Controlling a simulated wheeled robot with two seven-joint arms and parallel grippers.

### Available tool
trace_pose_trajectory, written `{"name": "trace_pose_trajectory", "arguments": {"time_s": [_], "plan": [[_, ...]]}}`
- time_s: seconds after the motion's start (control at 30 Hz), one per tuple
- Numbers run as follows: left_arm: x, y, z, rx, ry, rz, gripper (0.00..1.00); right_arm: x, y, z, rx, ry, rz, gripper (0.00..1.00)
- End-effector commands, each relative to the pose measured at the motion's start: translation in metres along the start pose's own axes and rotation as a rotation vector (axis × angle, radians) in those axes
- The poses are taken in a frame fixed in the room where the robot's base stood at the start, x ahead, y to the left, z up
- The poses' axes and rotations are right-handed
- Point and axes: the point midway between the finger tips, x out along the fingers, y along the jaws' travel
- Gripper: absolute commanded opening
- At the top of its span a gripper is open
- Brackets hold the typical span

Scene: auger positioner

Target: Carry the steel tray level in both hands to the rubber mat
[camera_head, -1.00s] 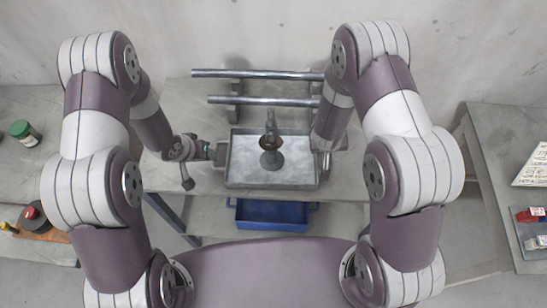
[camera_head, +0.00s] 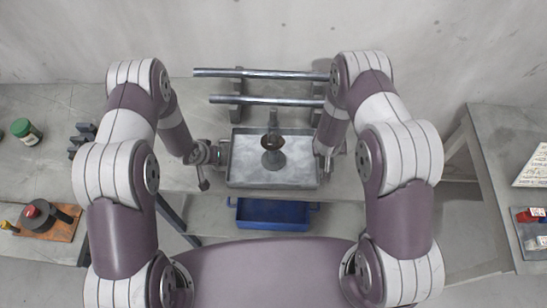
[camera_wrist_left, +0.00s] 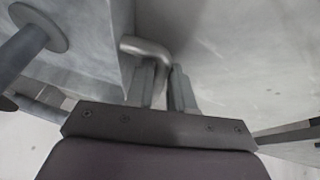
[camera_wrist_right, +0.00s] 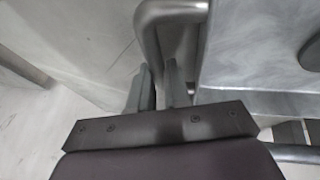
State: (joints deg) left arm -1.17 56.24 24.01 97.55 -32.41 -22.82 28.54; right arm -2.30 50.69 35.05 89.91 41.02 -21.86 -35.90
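The steel tray (camera_head: 232,172) is a shallow grey rectangle at the middle of the head view, over or on the bench; I cannot tell whether it is lifted. It looks about level. A dark round-based stand with a brown disc (camera_head: 273,143) stands upright in it. My left gripper (camera_wrist_left: 165,82) is shut on the bent rod handle (camera_wrist_left: 148,48) at the tray's left side. My right gripper (camera_wrist_right: 159,82) is shut on the handle (camera_wrist_right: 150,35) at its right side. In the head view my right arm partly hides that gripper. I cannot make out a rubber mat.
Two steel bars (camera_head: 262,74) lie on supports behind the tray. A blue bin (camera_head: 270,214) is below in front. A green jar (camera_head: 27,132), dark blocks (camera_head: 80,140) and a brown board (camera_head: 60,226) are left. Another table (camera_head: 500,160) is right.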

Motion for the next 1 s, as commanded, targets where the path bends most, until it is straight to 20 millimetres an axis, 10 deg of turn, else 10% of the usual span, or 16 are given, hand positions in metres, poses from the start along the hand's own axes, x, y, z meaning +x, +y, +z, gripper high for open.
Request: {"name": "trace_pose_trajectory", "arguments": {"time_s": [1.0], "plan": [[-0.0003,0.0000,-0.0002,0.000,0.000,0.000,0.00,-0.0002,0.0001,0.0004,0.000,-0.001,0.000,0.00]]}}
